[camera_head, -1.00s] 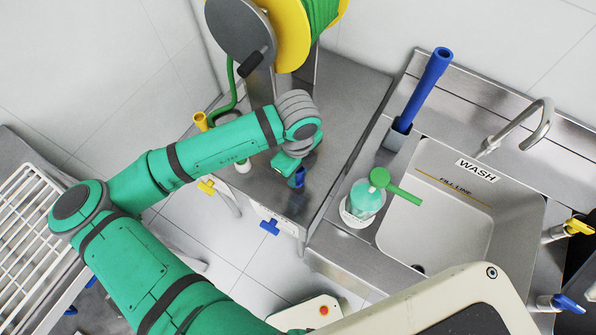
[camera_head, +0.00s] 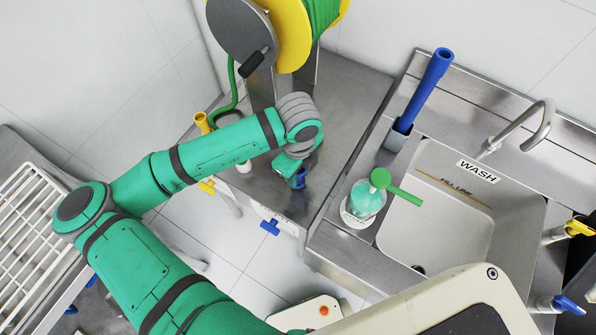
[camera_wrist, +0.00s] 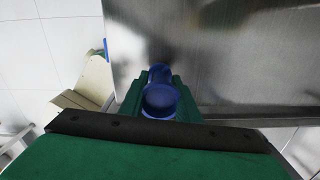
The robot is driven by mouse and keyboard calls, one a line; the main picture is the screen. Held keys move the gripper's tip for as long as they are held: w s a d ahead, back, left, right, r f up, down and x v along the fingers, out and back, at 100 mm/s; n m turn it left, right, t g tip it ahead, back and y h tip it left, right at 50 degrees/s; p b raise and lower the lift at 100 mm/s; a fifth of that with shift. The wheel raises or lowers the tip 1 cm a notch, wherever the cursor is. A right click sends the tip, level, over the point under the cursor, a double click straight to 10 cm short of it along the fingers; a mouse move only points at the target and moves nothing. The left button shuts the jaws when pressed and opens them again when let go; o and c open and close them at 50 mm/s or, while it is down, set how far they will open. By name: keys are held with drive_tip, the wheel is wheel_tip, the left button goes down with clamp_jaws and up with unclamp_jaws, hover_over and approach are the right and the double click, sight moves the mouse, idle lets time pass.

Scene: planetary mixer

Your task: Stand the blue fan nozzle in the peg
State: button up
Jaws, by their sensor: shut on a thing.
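My gripper (camera_head: 293,173) is shut on the blue fan nozzle (camera_head: 299,179), low over the steel bench beside the hose reel. In the wrist view the blue nozzle (camera_wrist: 160,98) sits between the green fingers of my gripper (camera_wrist: 160,92), its round end facing the camera. I cannot tell whether its lower end touches anything. I cannot make out the peg; my gripper and arm hide part of the bench.
A hose reel (camera_head: 290,38) with green hose stands at the back of the bench (camera_head: 345,95). A yellow nozzle (camera_head: 202,122) stands at its left. To the right are a raised sink (camera_head: 440,240), a green-topped bottle (camera_head: 363,203) and a blue tube (camera_head: 425,88).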

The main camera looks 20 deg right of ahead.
drive_tip(key=shift+f, duration=1.2)
idle(1.3)
drive_tip(key=o, duration=1.2)
wheel_tip(320, 180, up, 11)
drive_tip(key=shift+f, duration=0.1)
